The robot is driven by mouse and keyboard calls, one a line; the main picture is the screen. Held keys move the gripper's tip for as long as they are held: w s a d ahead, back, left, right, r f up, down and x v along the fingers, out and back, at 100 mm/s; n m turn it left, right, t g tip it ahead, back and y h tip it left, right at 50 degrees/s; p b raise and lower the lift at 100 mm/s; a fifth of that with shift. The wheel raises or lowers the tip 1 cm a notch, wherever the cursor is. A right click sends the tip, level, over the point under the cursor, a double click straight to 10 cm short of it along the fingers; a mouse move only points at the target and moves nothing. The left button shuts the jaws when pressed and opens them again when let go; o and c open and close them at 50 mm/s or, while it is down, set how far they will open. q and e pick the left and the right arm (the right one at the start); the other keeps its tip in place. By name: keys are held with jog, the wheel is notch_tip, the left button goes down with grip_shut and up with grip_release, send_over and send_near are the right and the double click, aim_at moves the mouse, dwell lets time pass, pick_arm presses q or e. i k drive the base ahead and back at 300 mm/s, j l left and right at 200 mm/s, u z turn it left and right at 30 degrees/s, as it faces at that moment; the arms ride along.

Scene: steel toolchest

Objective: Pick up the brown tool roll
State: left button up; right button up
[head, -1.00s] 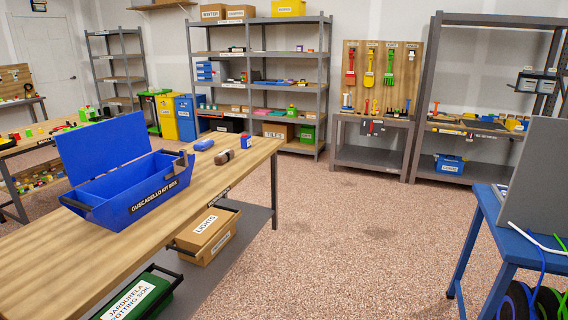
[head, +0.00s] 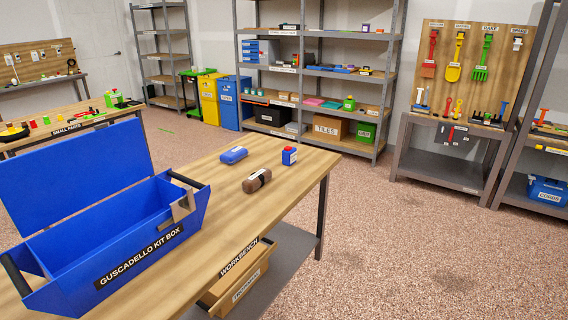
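The brown tool roll (head: 257,181) lies on the wooden workbench top (head: 215,207), near its right edge. It is a short dark brown cylinder with a lighter band or end. A blue rounded item (head: 233,155) lies behind it to the left, and a small blue and red container (head: 289,156) stands behind it to the right, both apart from it. Neither of my grippers shows in the head view.
A large open blue kit box (head: 130,255) with its lid raised stands on the workbench left of the roll. An open drawer box (head: 240,283) sits below the bench's right edge. Shelves (head: 321,70) stand behind. The floor (head: 400,255) to the right is clear.

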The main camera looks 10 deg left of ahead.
aim_at(258, 179)
jog(key=i+l, duration=0.15)
jog(key=i, duration=1)
